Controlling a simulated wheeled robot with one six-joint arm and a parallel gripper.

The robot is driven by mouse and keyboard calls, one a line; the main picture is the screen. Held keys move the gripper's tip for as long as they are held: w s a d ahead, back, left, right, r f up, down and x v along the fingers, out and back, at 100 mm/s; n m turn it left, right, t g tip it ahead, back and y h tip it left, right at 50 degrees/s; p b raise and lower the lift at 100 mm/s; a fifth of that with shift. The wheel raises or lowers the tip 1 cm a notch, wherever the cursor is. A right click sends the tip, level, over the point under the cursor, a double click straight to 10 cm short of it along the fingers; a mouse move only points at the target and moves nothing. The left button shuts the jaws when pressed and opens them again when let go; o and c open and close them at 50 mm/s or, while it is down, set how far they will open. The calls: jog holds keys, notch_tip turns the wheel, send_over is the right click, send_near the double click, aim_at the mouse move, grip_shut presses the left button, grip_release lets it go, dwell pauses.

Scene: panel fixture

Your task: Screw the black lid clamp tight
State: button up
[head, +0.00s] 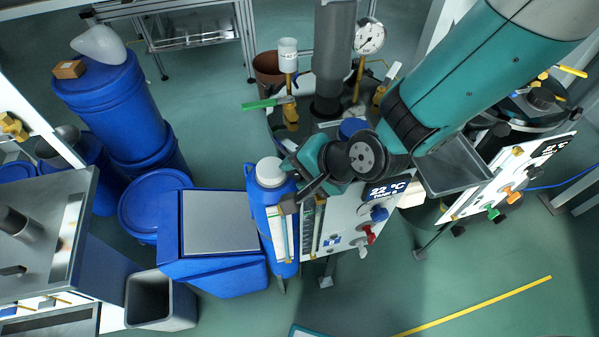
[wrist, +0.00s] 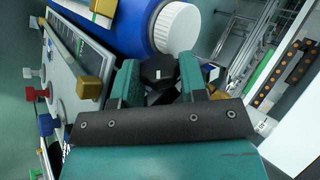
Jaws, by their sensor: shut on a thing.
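The black lid clamp shows as a black faceted knob (wrist: 158,70) in the wrist view, at the top middle. My gripper (wrist: 159,78) has one teal finger on each side of this knob and is shut on it. A dark part continues below the knob between the fingers. In the head view my arm reaches in from the upper right, above the front of the panel fixture, and its wrist hides the clamp. How far the clamp is screwed down cannot be told.
A blue canister with a white cap (wrist: 176,28) stands close beside the fingers. The white panel (head: 345,225) carries a 22 °C display, a blue knob (head: 379,214) and a red knob (head: 369,234). A pressure gauge (head: 369,37) stands behind. Open floor lies in front.

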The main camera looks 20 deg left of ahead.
dwell(0.3)
jog(key=o, duration=0.9)
jog(key=shift+p, duration=0.4)
